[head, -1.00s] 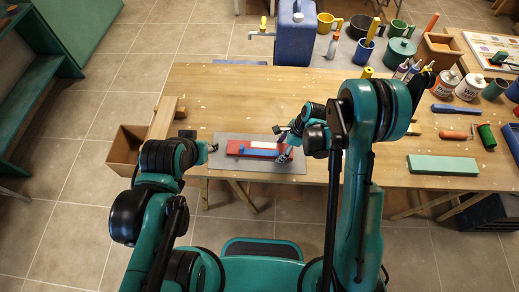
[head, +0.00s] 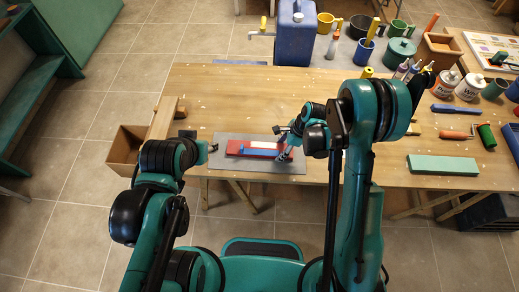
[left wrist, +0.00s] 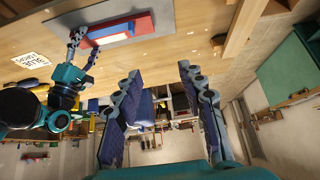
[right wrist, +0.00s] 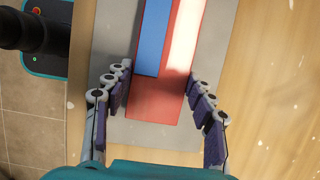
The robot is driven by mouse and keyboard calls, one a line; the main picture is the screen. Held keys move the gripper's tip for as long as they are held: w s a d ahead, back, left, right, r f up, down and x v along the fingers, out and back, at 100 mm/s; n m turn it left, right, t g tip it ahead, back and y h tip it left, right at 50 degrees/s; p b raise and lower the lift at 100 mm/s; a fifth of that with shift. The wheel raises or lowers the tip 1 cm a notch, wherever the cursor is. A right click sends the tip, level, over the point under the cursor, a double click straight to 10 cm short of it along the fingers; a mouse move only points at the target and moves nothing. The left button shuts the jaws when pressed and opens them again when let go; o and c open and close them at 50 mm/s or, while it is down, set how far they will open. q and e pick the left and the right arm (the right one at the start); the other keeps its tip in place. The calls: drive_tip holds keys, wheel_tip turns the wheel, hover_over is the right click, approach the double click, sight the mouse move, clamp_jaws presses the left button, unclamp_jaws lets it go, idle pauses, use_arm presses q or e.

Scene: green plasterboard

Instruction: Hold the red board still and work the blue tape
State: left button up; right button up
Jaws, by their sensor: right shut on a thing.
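The red board (head: 233,148) lies flat on a grey mat (head: 229,166) near the table's front edge. A blue strip (head: 262,153), which looks like the tape, lies along its near side, beside a pale strip (head: 263,146). My right gripper (head: 285,146) is at the board's right end. In the right wrist view its fingers (right wrist: 160,82) stand on either side of the red board (right wrist: 153,105), shut on it. My left gripper (head: 212,148) is apart from the board, to its left. In the left wrist view its fingers (left wrist: 158,78) are spread and empty.
A wooden box (head: 125,145) stands at the table's left end. A blue canister (head: 294,35), mugs and bottles stand behind. A green block (head: 443,165) and hand tools lie to the right. The tabletop behind the mat is clear.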

use_arm(q)
drive_tip(key=shift+o, duration=0.9)
drive_tip(key=m+g, duration=0.7)
drive_tip(key=m, duration=1.1)
hover_over(243, 147)
wheel_tip(243, 147, down, 12)
drive_tip(key=f, duration=0.1)
wheel_tip(243, 147, down, 11)
drive_tip(key=shift+w+r, duration=0.1)
clamp_jaws()
